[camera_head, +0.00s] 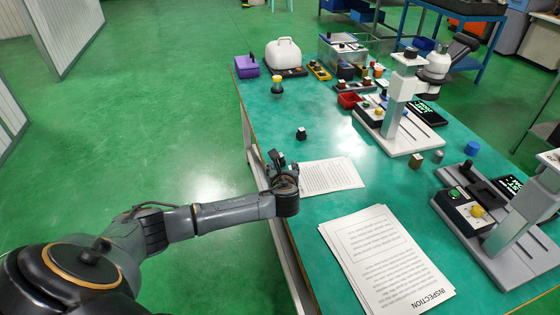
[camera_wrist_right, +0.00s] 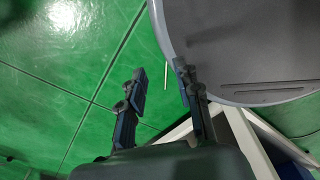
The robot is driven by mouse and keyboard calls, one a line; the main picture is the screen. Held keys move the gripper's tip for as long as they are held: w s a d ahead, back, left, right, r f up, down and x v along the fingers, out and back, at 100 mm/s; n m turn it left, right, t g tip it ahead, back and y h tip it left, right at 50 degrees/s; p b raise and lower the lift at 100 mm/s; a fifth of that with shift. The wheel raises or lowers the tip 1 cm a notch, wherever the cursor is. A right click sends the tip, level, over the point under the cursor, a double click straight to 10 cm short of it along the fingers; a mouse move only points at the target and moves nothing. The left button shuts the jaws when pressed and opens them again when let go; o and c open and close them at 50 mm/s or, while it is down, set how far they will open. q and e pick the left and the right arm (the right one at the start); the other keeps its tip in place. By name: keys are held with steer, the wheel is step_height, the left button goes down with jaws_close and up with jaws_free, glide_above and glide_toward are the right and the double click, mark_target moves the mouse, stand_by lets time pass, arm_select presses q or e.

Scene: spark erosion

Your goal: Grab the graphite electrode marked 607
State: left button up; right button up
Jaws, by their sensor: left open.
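My left gripper (camera_head: 276,158) is open at the left edge of the green table (camera_head: 290,110), beside a printed sheet. A small black piece (camera_head: 301,133) stands on the table a little beyond it, apart from the fingers. It may be a graphite electrode; no marking is readable on it. Other small dark-topped pieces stand farther back, also unreadable, so I cannot tell which one is marked 607. In the right wrist view, my right gripper (camera_wrist_right: 162,84) has its fingers apart with nothing between them, over the green floor and near a grey rounded surface.
A printed sheet (camera_head: 328,176) and an INSPECTION sheet (camera_head: 385,260) lie near the left edge. Two measuring stands, one white (camera_head: 393,135) and one grey (camera_head: 490,235), occupy the right. A purple box (camera_head: 247,67) and a white case (camera_head: 284,54) stand at the back.

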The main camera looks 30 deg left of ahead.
mark_target(280, 159)
arm_select(q)
steer(key=shift+w+a+f, duration=0.25)
steer(key=shift+w, duration=0.05)
steer(key=shift+w+a, duration=0.1)
steer(key=shift+w, duration=0.05)
steer(key=x, duration=0.4)
steer(key=shift+a+r, duration=0.2)
steer(key=shift+a, duration=0.2)
steer(key=shift+w+a+f, duration=0.1)
steer(key=shift+w+f, duration=0.05)
steer(key=shift+w, duration=0.05)
jaws_close()
arm_select(e)
steer(key=shift+w+a, duration=0.4)
steer(key=shift+w, duration=0.4)
